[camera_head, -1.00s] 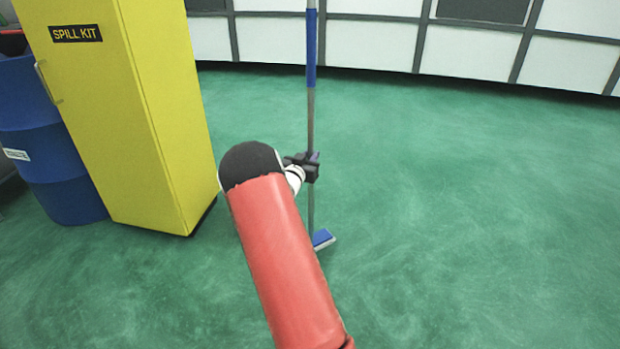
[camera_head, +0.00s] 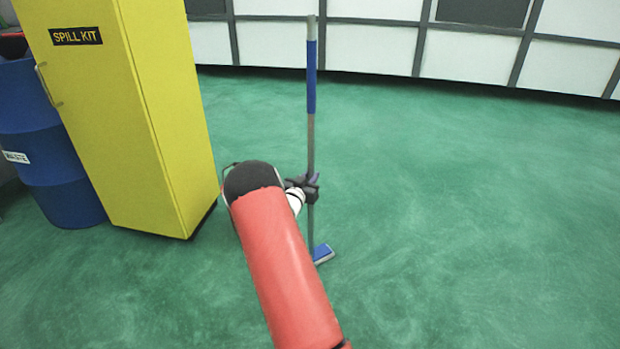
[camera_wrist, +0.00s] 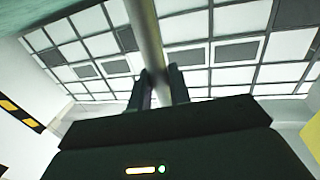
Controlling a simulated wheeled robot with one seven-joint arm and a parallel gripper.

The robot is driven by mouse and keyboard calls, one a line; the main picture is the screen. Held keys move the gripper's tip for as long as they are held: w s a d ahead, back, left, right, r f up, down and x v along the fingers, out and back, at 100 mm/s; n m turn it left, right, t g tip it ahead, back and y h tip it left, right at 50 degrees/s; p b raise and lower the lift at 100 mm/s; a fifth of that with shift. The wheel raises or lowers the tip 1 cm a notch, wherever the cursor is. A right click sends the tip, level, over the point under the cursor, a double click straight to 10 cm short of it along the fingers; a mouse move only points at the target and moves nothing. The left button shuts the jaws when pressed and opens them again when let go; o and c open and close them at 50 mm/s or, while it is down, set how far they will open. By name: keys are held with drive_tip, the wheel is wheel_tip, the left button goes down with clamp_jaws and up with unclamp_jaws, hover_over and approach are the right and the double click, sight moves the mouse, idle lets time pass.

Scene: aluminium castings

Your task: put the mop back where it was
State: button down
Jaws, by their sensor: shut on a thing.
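The mop (camera_head: 311,130) stands nearly upright in the middle of the head view. It has a grey pole with a blue sleeve on its upper part and a blue and light grey head (camera_head: 322,254) low down. My gripper (camera_head: 312,188) is shut on the pole, on its lower part above the head. In the wrist view the grey pole (camera_wrist: 147,40) runs between the two dark fingers of my gripper (camera_wrist: 160,88). My red forearm covers the floor just left of the mop head. I cannot tell whether the head touches the floor.
A yellow spill kit cabinet (camera_head: 150,120) stands to the left, with a blue waste drum (camera_head: 50,150) beyond it. A white panelled wall (camera_head: 370,48) with dark frames runs across the back. The green floor (camera_head: 470,200) is clear at right and behind the mop.

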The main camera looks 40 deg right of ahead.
drive_tip(key=c, duration=1.3)
unclamp_jaws()
drive_tip(key=shift+a, duration=0.25)
drive_tip(key=v, duration=1.1)
drive_tip(key=s+a+r+n+t+y, duration=0.1)
drive_tip(key=s+a+r+n+y, duration=0.15)
drive_tip(key=a+r+y, duration=0.65)
drive_tip(key=s+a+r+n+t+y, duration=0.1)
drive_tip(key=a+r+n+y, duration=0.25)
drive_tip(key=a+r, duration=0.6)
drive_tip(key=s+a+r+n+g+y, duration=0.1)
drive_tip(key=s+a+n+g+y, duration=0.2)
drive_tip(key=s+a, duration=0.85)
drive_tip(key=s+n+g, duration=0.2)
drive_tip(key=s+n, duration=0.1)
drive_tip(key=s, duration=1.4)
drive_tip(key=shift+d, duration=0.25)
